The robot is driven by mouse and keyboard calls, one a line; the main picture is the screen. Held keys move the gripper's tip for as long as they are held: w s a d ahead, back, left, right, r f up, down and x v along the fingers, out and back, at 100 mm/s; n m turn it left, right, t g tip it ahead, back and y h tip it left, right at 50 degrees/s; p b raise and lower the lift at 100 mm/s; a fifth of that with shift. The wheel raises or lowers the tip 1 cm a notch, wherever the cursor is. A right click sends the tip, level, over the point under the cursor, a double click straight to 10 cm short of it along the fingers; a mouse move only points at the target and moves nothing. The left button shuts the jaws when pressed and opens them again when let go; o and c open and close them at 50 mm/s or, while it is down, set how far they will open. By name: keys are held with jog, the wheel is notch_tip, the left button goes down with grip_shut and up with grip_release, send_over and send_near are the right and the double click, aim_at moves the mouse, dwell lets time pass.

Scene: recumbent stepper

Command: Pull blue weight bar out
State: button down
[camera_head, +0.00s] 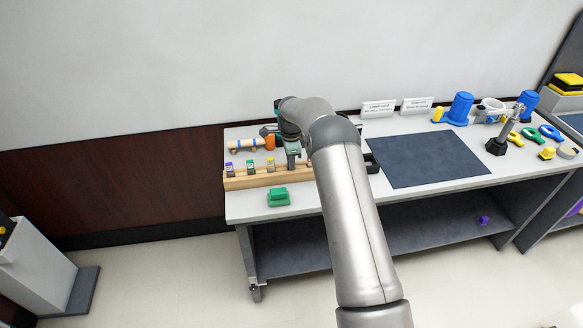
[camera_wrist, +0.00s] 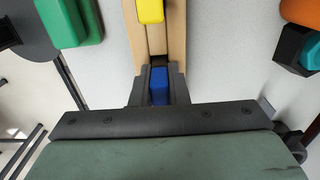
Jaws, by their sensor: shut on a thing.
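The blue weight bar (camera_wrist: 158,85) sits between the dark fingers of my gripper (camera_wrist: 155,90) in the wrist view. The fingers are shut on it. It is in line with the wooden rack (camera_wrist: 174,30), and a dark slot shows just beyond it. Whether its lower end is still in the rack is hidden. In the head view my gripper (camera_head: 292,164) points down over the right part of the rack (camera_head: 240,183). The blue bar cannot be made out there.
Purple (camera_head: 229,168), green (camera_head: 250,166) and yellow (camera_head: 270,163) pieces stand along the rack. A green block (camera_head: 278,197) lies in front. An orange-ended item (camera_head: 270,142) lies behind. A dark mat (camera_head: 428,160) covers the table's middle.

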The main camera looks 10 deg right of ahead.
jog(key=shift+r+p, duration=0.4)
jog(key=shift+r, duration=0.85)
dwell(0.7)
jog(key=shift+r+p, duration=0.9)
jog(key=shift+r, duration=1.4)
jog(key=shift+r+p, duration=0.7)
jog(key=shift+r, duration=0.85)
